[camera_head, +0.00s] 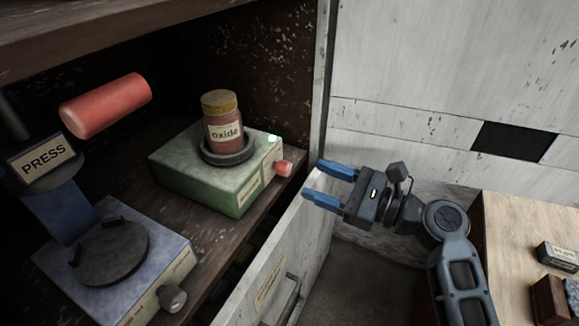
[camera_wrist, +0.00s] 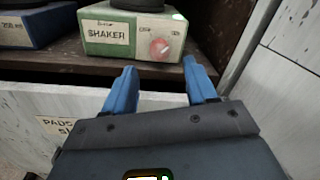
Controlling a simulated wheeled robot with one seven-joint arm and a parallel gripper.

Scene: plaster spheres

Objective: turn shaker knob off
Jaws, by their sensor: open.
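The shaker (camera_head: 198,176) is a green box on the shelf, with a green light (camera_head: 272,139) lit on its top. Its red knob (camera_head: 284,168) sticks out from the front face. In the wrist view the knob (camera_wrist: 159,48) shows on the right of the shaker's labelled front (camera_wrist: 108,38). A corked jar labelled oxide (camera_head: 223,125) stands in the dark holder on top of the shaker. My gripper (camera_head: 316,183) is open and empty, to the right of the knob and apart from it. In the wrist view its blue fingers (camera_wrist: 160,88) point toward the shaker's front, below the knob.
A blue press (camera_head: 165,262) with a red handle (camera_head: 106,105) stands at the left of the shelf. An open drawer (camera_head: 277,262) juts out below the shaker. A white wall (camera_head: 440,70) is at right, and a wooden surface with small boxes (camera_head: 510,225) stands at lower right.

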